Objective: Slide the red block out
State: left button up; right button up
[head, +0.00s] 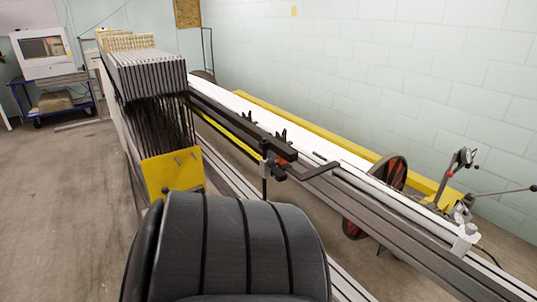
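A small red piece (287,155), likely the red block, sits on the dark rail at the middle of the head view. A black bracket with a flat arm (278,170) is just in front of it and hides part of it. I cannot tell its full shape or how it is seated. Neither of my grippers shows in this view.
A long machine frame with a white beam (345,158) runs from back left to front right. A dark stack of frames (150,75) with a yellow plate (172,172) stands at left. Metal levers (462,185) rise at right. A large black rounded form (230,250) fills the bottom middle. Floor at left is clear.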

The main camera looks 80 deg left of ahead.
aim_at(270, 163)
jog(key=u, duration=2.55)
jog(key=k+j, duration=0.2)
jog(key=j, duration=0.2)
jog(key=k+j, duration=0.2)
jog(key=j, duration=0.2)
jog(key=i+j, duration=0.1)
jog(key=j, duration=0.4)
jog(key=i+j, duration=0.15)
jog(key=j, duration=0.4)
jog(key=i+j, duration=0.1)
jog(key=j, duration=0.4)
jog(key=i+j, duration=0.1)
jog(key=j, duration=0.45)
jog(key=i+l, duration=0.2)
jog(key=i, duration=0.15)
jog(key=i+l, duration=0.15)
jog(key=i, duration=0.25)
jog(key=l+z, duration=0.05)
